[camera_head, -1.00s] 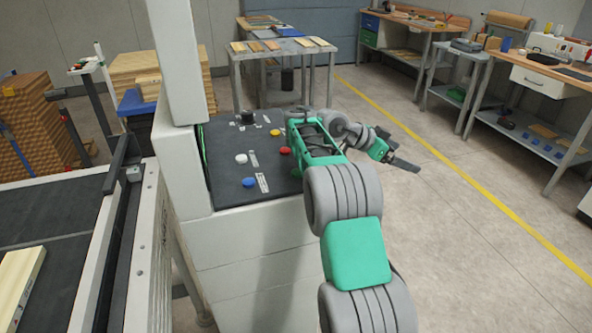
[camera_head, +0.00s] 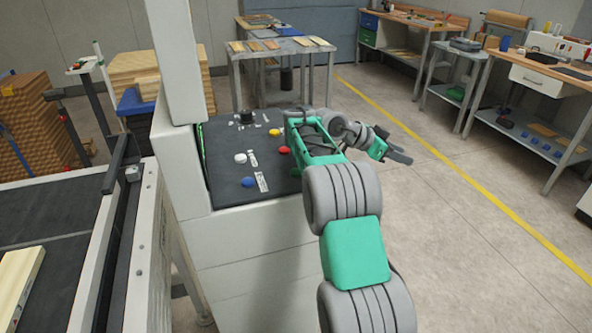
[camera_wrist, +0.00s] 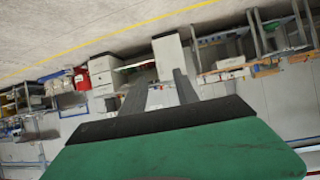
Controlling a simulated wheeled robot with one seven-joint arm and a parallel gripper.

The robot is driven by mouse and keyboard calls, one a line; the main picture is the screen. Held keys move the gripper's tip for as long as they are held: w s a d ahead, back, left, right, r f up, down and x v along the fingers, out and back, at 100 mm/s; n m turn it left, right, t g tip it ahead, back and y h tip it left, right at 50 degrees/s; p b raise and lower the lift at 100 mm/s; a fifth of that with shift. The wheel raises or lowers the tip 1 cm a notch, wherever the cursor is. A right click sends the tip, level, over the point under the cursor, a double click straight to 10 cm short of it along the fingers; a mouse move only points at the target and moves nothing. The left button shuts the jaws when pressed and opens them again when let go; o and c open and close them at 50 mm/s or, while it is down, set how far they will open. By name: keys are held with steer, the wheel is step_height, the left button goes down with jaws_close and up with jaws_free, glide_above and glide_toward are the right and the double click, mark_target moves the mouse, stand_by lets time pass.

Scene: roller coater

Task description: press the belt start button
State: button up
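The dark control panel (camera_head: 222,183) lies on top of a white cabinet. It carries a blue button (camera_head: 248,182), a white button (camera_head: 240,158), a red button (camera_head: 284,150), a yellow button (camera_head: 274,132) and a black knob (camera_head: 246,117). The small labels cannot be read, so I cannot tell which is the belt start button. My gripper (camera_head: 405,158) is off to the right of the panel, over the floor, touching none of them. In the wrist view my gripper (camera_wrist: 160,84) shows two fingers apart, with nothing between them. My arm hides the panel's right part.
A white post (camera_head: 178,60) rises at the panel's back left. A grey table (camera_head: 285,55) stands behind. Floor right of the panel is free.

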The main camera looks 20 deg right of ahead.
jaws_close()
stand_by(0.8)
